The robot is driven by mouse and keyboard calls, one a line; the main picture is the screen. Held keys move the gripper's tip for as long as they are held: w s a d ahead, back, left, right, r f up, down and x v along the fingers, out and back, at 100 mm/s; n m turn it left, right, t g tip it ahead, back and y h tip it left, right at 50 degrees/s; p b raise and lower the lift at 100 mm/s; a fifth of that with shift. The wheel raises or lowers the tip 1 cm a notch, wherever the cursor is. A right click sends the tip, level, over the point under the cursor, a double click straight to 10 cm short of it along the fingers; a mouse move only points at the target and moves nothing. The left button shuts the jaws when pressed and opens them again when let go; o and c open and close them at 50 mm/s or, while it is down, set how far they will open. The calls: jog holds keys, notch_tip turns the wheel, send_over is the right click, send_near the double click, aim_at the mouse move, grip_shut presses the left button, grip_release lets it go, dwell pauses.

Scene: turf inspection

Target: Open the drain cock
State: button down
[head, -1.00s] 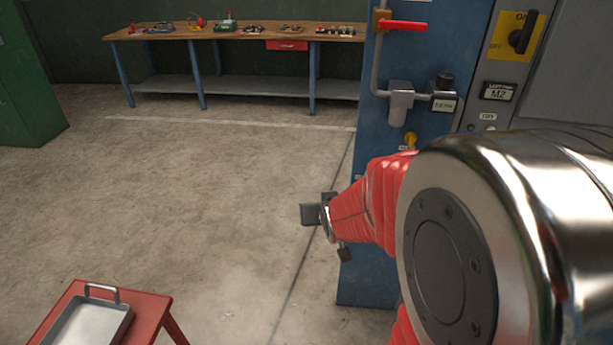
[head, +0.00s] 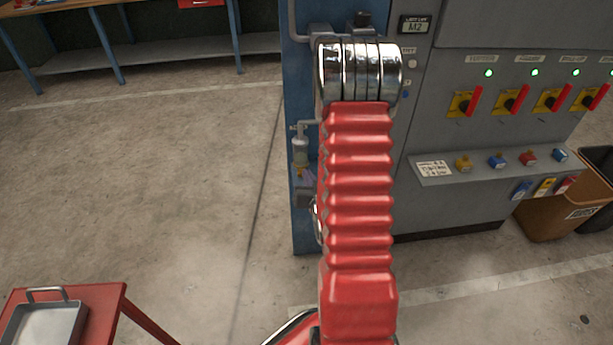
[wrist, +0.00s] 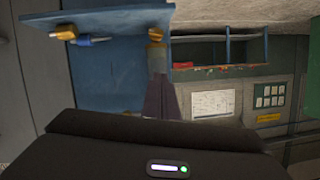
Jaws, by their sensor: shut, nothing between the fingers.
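A small clear bowl (head: 300,150) hangs from a pipe at the left edge of the blue column. A small yellow part (head: 301,172), which looks like the drain cock, sits below it. My red-sleeved arm passes just right of it and hides much of the column. My gripper (wrist: 157,78) shows as dark, shut, empty fingers in the wrist view, where the room appears upside down. A yellow-brass part (wrist: 156,48) stands at or just beyond the fingertips; I cannot tell whether they touch. In the head view my gripper is mostly hidden behind my arm.
The blue column (head: 303,235) adjoins a grey cabinet (head: 470,200) with yellow-and-red switches. A red stand (head: 105,300) with a metal tray (head: 45,325) is at lower left. A workbench (head: 120,75) stands behind. Floor left of the column is clear.

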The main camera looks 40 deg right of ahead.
jog(key=shift+s+d+f+m+h, duration=0.25)
jog(key=shift+s+d+f, duration=0.2)
jog(key=shift+s, duration=0.2)
jog(key=shift+s+d+f+m+h, duration=0.25)
jog(key=shift+s+d+f, duration=0.05)
jog(key=shift+s+f, duration=0.3)
jog(key=x, duration=1)
jog(key=shift+w+r, duration=0.15)
jog(key=shift+w, duration=0.05)
jog(key=f, duration=0.2)
jog(key=shift+w+a+f, duration=0.1)
jog(key=shift+a+f, duration=0.2)
jog(key=shift+a, duration=0.05)
jog(key=shift+w+a+f, duration=0.1)
jog(key=shift+f, duration=0.5)
jog(key=shift+a, duration=0.2)
jog(key=shift+d, duration=0.3)
